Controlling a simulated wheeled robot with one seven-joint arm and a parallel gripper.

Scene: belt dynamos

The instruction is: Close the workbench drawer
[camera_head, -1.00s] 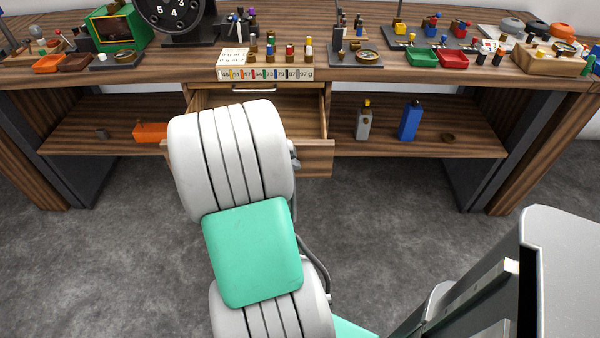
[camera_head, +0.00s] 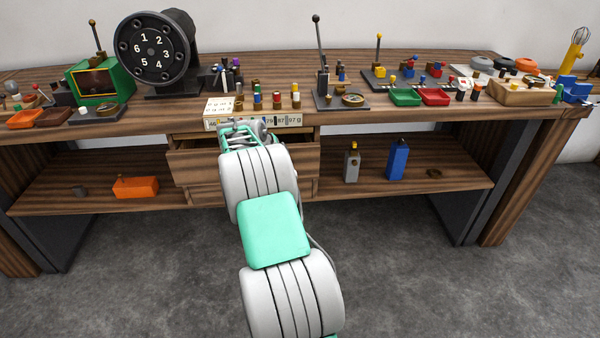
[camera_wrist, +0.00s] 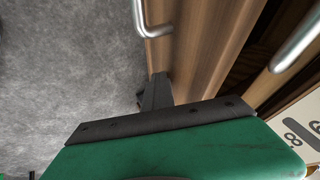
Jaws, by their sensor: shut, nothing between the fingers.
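The wooden workbench drawer (camera_head: 192,167) stands partly open under the bench top in the head view, with a dark opening above its front. My arm hides its middle. In the wrist view its wooden front (camera_wrist: 200,45) runs beside my fingers, with a metal bar handle (camera_wrist: 150,30) on it. My gripper (camera_wrist: 158,92) is shut and empty, its dark fingertips at or very near the drawer front; I cannot tell whether they touch.
A second metal handle (camera_wrist: 298,42) and a white number strip (camera_wrist: 304,125) are close on the right in the wrist view. The workbench top (camera_head: 350,120) carries many small items. An orange box (camera_head: 136,187) and a blue bottle (camera_head: 397,160) stand on the lower shelf. The floor in front is clear.

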